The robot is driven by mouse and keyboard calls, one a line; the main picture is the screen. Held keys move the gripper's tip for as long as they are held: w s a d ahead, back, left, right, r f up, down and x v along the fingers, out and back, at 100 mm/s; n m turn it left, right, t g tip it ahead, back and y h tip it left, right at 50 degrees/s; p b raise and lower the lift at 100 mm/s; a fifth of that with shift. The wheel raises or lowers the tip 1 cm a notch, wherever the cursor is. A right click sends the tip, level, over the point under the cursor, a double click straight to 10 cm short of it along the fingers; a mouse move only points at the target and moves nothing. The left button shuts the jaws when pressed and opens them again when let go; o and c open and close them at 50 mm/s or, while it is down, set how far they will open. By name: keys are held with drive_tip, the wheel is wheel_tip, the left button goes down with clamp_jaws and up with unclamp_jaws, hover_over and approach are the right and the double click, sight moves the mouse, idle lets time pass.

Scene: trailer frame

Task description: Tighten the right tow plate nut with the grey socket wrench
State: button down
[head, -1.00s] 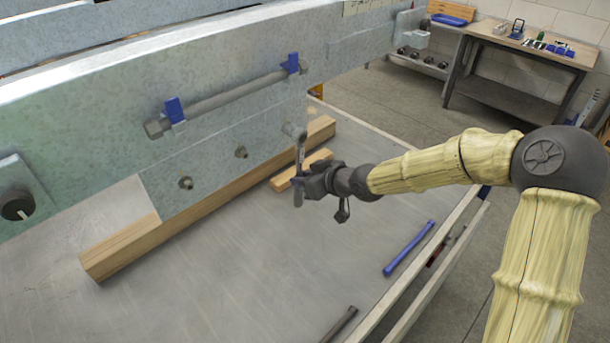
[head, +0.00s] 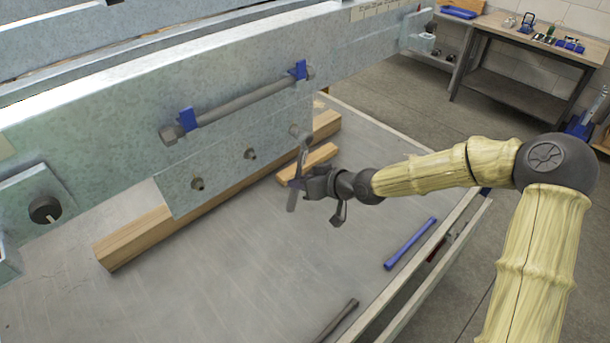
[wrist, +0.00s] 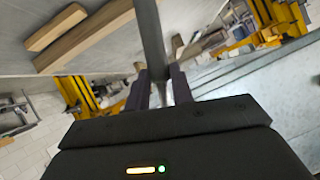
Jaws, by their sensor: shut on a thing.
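The tow plate (head: 222,172) is a grey metal plate on the side of the trailer beam, with a left nut (head: 198,184) and a middle nut (head: 250,154) in plain view. My gripper (head: 305,183) is shut on the handle of the grey socket wrench (head: 302,158). The wrench's socket end is at the plate's right edge and covers the right nut; I cannot tell how fully it is seated. The handle hangs down, slightly tilted, its lower end below my gripper. In the wrist view the handle (wrist: 151,40) runs between my two fingers.
A long wooden beam (head: 150,238) and a short wood block (head: 318,157) lie on the grey table beneath the plate. A blue bar-shaped tool (head: 410,243) and a dark grey bar (head: 337,320) lie near the table's right edge. The table's middle is clear.

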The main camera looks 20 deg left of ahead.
drive_tip(key=shift+s+a+r, duration=0.1)
drive_tip(key=shift+s+a, duration=0.05)
drive_tip(key=shift+s, duration=0.1)
drive_tip(key=shift+s+a+r+m+g+y+p, duration=0.2)
drive_tip(key=shift+s+m+g+y+p, duration=0.15)
drive_tip(key=shift+p, duration=0.2)
drive_tip(key=shift+s+a+r+m+g+y+p, duration=0.15)
drive_tip(key=shift+s+m+p, duration=0.1)
drive_tip(key=shift+s+p, duration=0.25)
drive_tip(key=shift+r, duration=0.1)
drive_tip(key=shift+w+d+f+n+t+h+b, duration=0.3)
drive_tip(key=shift+w+f+n+t+b, duration=0.1)
drive_tip(key=shift+w+b, duration=0.3)
